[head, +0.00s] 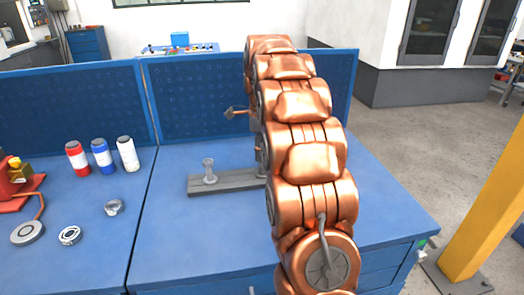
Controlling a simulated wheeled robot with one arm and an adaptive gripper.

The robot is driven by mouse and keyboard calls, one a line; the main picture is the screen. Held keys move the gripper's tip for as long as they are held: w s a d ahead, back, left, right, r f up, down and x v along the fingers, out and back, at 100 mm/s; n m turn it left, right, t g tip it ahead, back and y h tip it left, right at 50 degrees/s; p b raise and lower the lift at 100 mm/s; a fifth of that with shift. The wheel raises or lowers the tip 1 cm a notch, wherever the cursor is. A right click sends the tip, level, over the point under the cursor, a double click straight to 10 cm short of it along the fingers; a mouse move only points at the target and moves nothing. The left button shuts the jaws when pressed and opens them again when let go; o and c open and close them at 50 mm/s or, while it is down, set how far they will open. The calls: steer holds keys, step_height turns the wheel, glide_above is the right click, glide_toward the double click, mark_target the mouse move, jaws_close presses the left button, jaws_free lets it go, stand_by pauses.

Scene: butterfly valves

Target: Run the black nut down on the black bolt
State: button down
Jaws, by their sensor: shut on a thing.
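My copper-coloured arm stands across the middle of the head view and hides what lies behind it. My gripper cannot be made out there. A narrow grey sliver (260,152) shows at the arm's left edge, above the right end of a grey base plate (232,182). I cannot tell whether it is part of my gripper or a bolt. The plate lies on the blue bench, and its right end is hidden. A silver-grey bolt (209,172) stands upright near its left end. I cannot make out a black bolt or a black nut.
On the left part of the blue bench (195,240) are red, blue and white bottles (102,155), a loose metal nut (113,207), a ring-shaped bearing (69,236) and a grey disc (28,232). Blue pegboard panels (190,105) close the back. The bench front left of my arm is clear.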

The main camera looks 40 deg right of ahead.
steer(key=m, duration=0.5)
steer(key=shift+w+p, duration=0.1)
steer(key=shift+p, duration=0.2)
steer(key=c, duration=1.1)
jaws_free()
steer(key=n, duration=1.7)
steer(key=shift+a+p, duration=0.1)
steer(key=shift+p, duration=0.2)
steer(key=n+p, duration=0.1)
steer(key=n, duration=0.5)
steer(key=shift+n, duration=0.3)
